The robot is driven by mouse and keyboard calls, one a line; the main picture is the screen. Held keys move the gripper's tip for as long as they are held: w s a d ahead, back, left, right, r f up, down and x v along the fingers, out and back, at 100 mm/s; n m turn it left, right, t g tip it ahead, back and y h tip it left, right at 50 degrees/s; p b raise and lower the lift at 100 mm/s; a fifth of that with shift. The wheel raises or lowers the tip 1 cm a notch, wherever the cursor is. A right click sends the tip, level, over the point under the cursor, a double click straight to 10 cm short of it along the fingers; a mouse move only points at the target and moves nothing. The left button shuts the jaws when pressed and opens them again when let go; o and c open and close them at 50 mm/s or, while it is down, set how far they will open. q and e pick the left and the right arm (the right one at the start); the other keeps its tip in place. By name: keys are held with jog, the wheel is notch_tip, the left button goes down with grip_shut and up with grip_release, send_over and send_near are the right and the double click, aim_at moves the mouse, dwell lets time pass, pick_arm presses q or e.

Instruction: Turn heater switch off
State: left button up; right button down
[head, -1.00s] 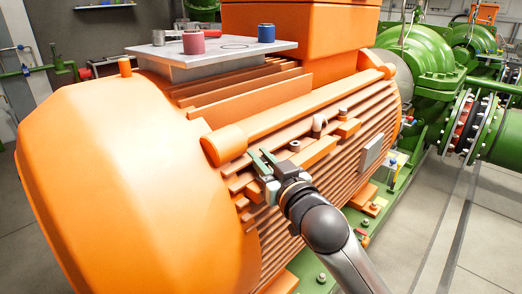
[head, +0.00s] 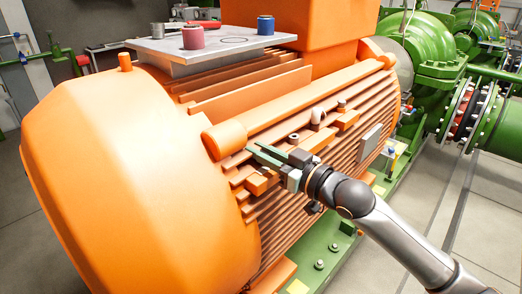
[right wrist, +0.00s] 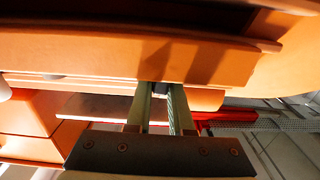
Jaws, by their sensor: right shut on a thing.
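The large orange motor (head: 130,190) fills the left and middle of the head view, with cooling fins and small orange boxes along its side. My right gripper (head: 255,148) is at this side, its green fingers reaching in among the fins and boxes. In the right wrist view, the fingers (right wrist: 160,95) are close together beneath an orange ledge (right wrist: 110,50), with a small dark piece (right wrist: 158,102) between them. This piece seems to be the heater switch; its setting and most of its shape are hidden. My left gripper is not in view.
A grey plate (head: 215,45) on the motor carries a red spool (head: 193,38), a blue spool (head: 265,26) and a grey cylinder (head: 158,33). Green pump parts (head: 420,70) and a flanged pipe (head: 498,130) stand to the right. Floor (head: 490,230) is clear at the lower right.

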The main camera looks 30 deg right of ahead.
jog(key=c, duration=0.8)
grip_release()
jog(key=shift+w, duration=0.1)
jog(key=v, duration=1.2)
jog(key=shift+s, duration=0.25)
jog(key=shift+d, duration=0.1)
